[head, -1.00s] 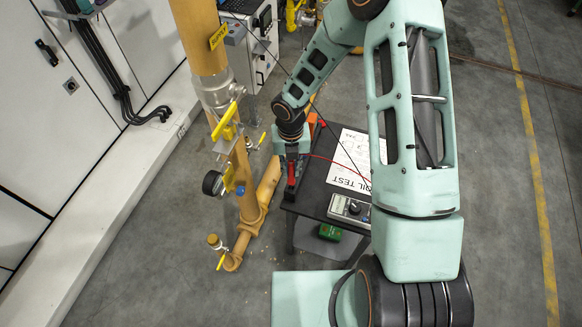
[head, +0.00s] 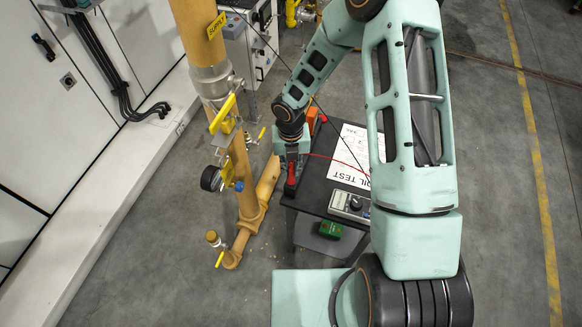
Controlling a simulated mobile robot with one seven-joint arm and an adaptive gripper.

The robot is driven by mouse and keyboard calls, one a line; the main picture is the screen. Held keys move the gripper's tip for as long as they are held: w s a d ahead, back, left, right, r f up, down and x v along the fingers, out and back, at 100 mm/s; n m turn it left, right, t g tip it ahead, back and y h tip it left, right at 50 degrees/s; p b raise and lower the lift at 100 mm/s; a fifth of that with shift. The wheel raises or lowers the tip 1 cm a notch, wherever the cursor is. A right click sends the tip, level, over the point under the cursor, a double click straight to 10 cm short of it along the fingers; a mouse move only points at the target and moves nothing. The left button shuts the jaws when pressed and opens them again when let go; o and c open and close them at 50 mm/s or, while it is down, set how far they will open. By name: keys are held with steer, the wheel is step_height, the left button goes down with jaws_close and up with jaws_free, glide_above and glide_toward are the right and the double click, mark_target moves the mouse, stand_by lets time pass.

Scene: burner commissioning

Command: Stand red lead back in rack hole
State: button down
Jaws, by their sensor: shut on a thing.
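My gripper (head: 292,166) is shut on the red lead (head: 291,180), over the left edge of the dark table (head: 315,203). The lead's red body hangs below the fingers, roughly upright. Its thin red cable runs right across the table and passes behind my arm. An orange block (head: 312,121) stands at the table's back, partly hidden by my wrist, with a small red piece beside it. I cannot tell whether this is the rack, and no hole is clear.
A white "OIL TEST" sheet (head: 350,160), a meter box (head: 349,206) and a green block (head: 330,230) are at the table. Yellow pipework (head: 246,180) with a gauge (head: 211,178) stands close left of my gripper. A thin black line crosses above the table.

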steer(key=shift+f+b, duration=0.35)
steer(key=shift+f, duration=0.25)
steer(key=c, duration=1.8)
jaws_free()
steer(key=shift+r, duration=0.1)
steer(key=shift+r, duration=0.1)
